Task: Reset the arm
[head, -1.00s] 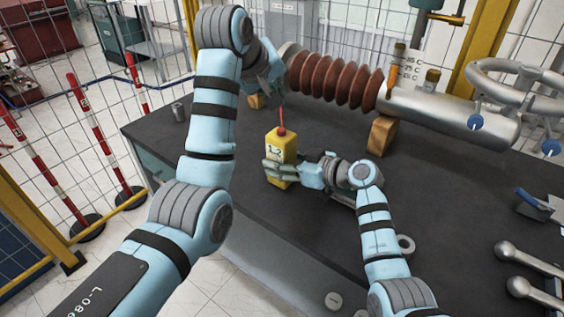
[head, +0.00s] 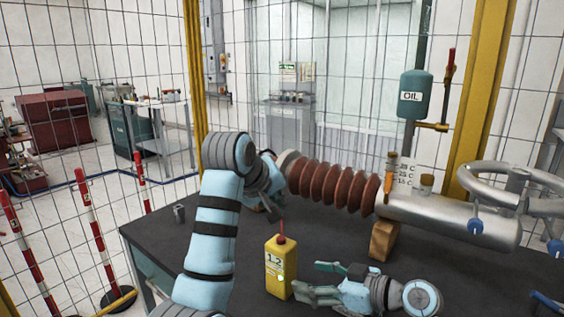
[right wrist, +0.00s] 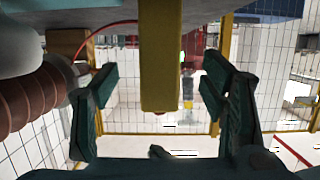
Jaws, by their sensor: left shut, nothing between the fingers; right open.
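My left gripper (head: 274,208) hangs above and behind the bottle, beside the left end of the brown ribbed bushing (head: 330,186). It is shut with nothing in it, and its fingertips are small and hard to make out.
The bushing's silver cylinder (head: 450,220) rests on a wooden block (head: 383,240) behind my right gripper. A wire fence with yellow posts (head: 484,90) surrounds the table. An oil container (head: 415,95) hangs at the back.

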